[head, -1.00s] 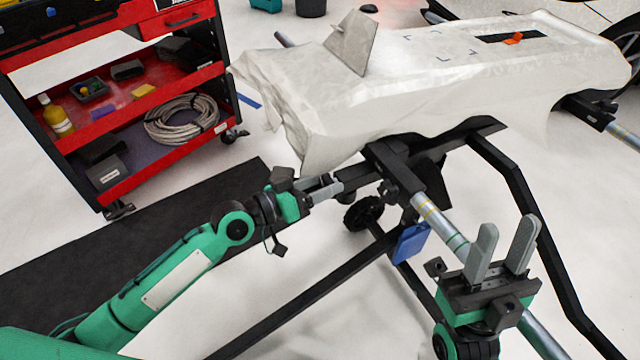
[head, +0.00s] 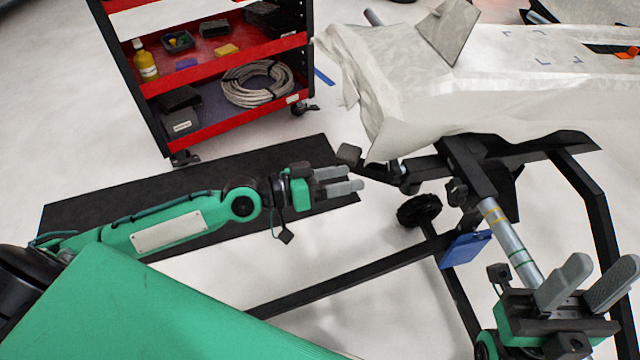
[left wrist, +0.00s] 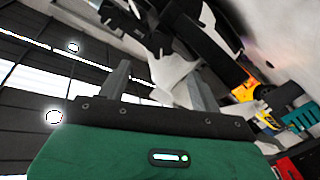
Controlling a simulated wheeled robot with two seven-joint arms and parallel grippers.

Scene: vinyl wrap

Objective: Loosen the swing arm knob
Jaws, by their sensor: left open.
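The stand's dark swing arm (head: 478,180) runs under the draped panel. A small black knob (head: 457,191) shows on its side, and another dark knob-like part (head: 397,172) sits further left under the panel edge. I cannot tell which is the swing arm knob. My left gripper (head: 350,180) is open and empty, left of that left-hand part with a gap between them. In the left wrist view its two grey fingers (left wrist: 160,82) stand apart, with dark parts and a pale surface beyond. My right gripper (head: 604,275) is open and empty at the lower right, in front of the stand's tube.
The white draped panel (head: 480,100) lies over the stand. A silver tube (head: 518,243) and a blue tag (head: 465,249) are below it. A red tool cart (head: 222,122) stands at the back left, beside a black mat (head: 130,205). Open floor lies at lower centre.

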